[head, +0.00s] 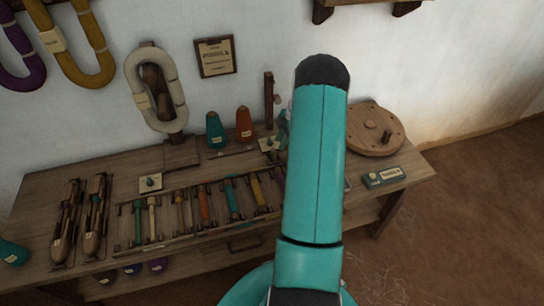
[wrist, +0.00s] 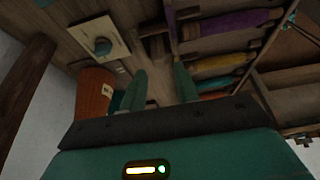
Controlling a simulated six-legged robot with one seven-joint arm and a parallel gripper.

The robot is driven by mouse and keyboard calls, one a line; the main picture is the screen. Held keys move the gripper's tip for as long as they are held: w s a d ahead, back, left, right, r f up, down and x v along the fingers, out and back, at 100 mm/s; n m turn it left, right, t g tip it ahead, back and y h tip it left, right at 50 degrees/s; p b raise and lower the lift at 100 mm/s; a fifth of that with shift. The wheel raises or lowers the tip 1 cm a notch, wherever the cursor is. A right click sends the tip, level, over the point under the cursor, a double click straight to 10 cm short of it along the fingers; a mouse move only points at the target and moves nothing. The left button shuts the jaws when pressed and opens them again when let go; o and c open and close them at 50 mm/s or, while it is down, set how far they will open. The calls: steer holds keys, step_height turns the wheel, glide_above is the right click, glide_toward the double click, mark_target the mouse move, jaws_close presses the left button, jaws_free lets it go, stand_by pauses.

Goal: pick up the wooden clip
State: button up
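My gripper (wrist: 160,72) shows in the wrist view as two teal fingers, spread apart with a gap between them. Nothing is held between them that I can see. A small brown wooden piece (wrist: 156,48) lies on the bench just beyond the fingertips, between the pale card and the bobbin tray. It may be the wooden clip, but it is dark and I cannot be sure. In the head view my arm covers this part of the bench, and the gripper is hidden behind it.
The bobbin tray (wrist: 180,20) lies right of the fingers, with several coloured bobbins. A pale card (wrist: 83,35) with a teal knob and an orange cone (wrist: 95,92) are at the left. A round wooden disc (head: 372,130) and a dark box (head: 384,177) stand on the bench's right end.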

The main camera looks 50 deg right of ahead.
mark_target(274, 150)
steer(key=x, duration=0.7)
steer(key=shift+w, duration=0.25)
jaws_close()
